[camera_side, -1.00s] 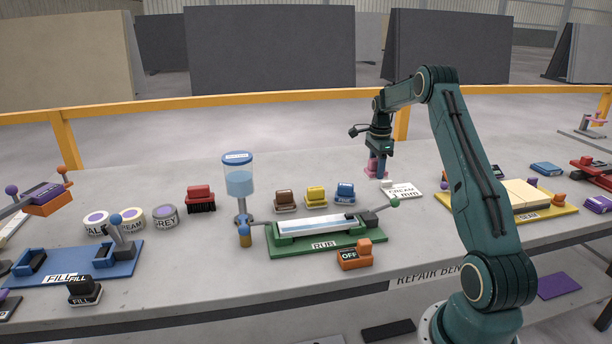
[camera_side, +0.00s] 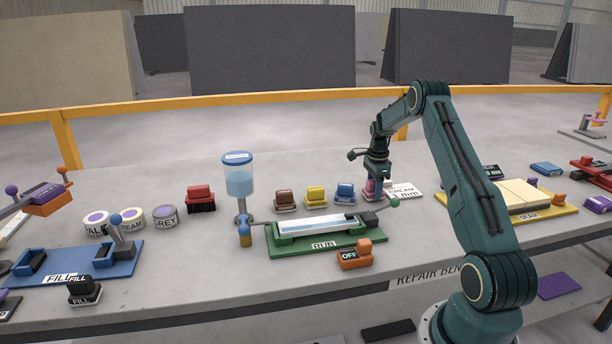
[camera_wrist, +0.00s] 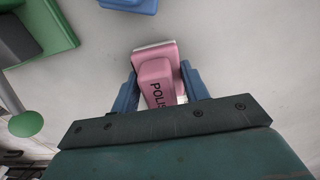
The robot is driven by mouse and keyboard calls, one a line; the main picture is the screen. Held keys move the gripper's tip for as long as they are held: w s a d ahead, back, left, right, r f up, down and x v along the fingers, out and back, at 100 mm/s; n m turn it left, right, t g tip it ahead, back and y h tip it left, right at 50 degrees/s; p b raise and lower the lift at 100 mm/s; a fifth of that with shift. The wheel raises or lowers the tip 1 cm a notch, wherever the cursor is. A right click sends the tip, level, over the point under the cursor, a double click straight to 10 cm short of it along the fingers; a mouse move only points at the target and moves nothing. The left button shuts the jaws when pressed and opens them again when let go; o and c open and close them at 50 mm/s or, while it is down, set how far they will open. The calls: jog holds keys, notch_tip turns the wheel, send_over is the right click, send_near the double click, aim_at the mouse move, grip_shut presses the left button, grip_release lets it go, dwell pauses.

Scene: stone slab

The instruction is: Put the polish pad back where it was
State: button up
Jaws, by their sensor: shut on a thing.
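The pink polish pad (camera_wrist: 155,68), with "POLIS" readable on its handle, is between the two blue fingers of my gripper (camera_wrist: 158,88) in the wrist view. The fingers are shut on its handle. In the side view my gripper (camera_side: 376,180) points down at the back of the bench, and the pink pad (camera_side: 371,189) shows just below it, partly hidden by the fingers. The pad is at or very near the bench top, right of the blue pad (camera_side: 345,193). I cannot tell whether it touches the surface.
A yellow pad (camera_side: 316,195) and a brown pad (camera_side: 286,200) continue the row to the left. Bare bench lies behind the row.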

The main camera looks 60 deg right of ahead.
jog(key=shift+f, duration=0.15)
jog(key=o, duration=0.9)
notch_tip(320, 180, up, 11)
jog(key=shift+r, duration=0.65)
dwell(0.4)
